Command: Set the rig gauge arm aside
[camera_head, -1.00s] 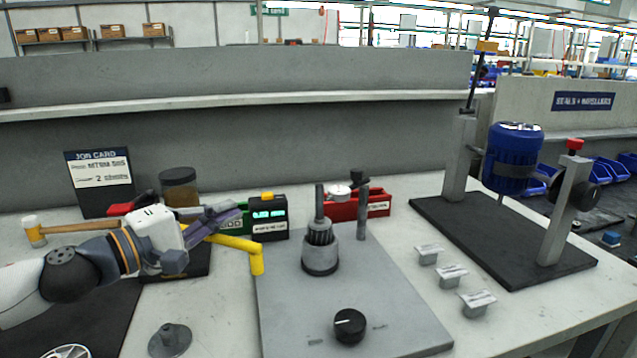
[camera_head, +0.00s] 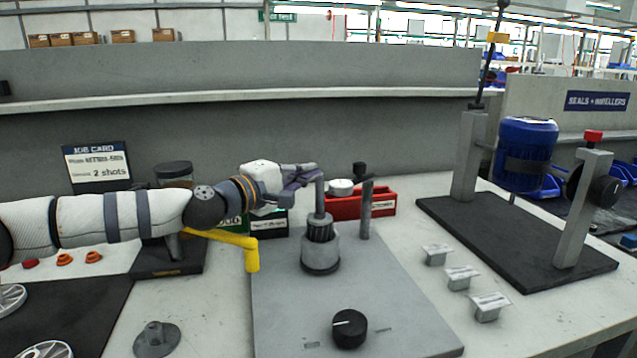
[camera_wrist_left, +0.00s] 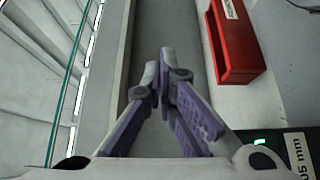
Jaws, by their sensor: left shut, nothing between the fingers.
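The rig is a grey plate (camera_head: 290,310) with a ribbed cylinder and thin upright rod (camera_head: 319,200). Behind it is a dark post (camera_head: 365,212). What looks like the gauge arm carries a white round gauge (camera_head: 340,187) beside the post's top, between post and rod. My left gripper (camera_head: 312,172) has purple fingers, shut and empty, close to the rod top in the picture; I cannot tell whether they touch. In the left wrist view the shut fingers (camera_wrist_left: 160,80) point away, with nothing between them. My right gripper is not in view.
A red bin (camera_head: 378,205) stands behind the post; it also shows in the left wrist view (camera_wrist_left: 235,40). A yellow bent handle (camera_head: 250,255) lies at the plate's left edge. A black knob (camera_head: 349,328) is in front. A blue motor stand (camera_head: 525,155) stands right.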

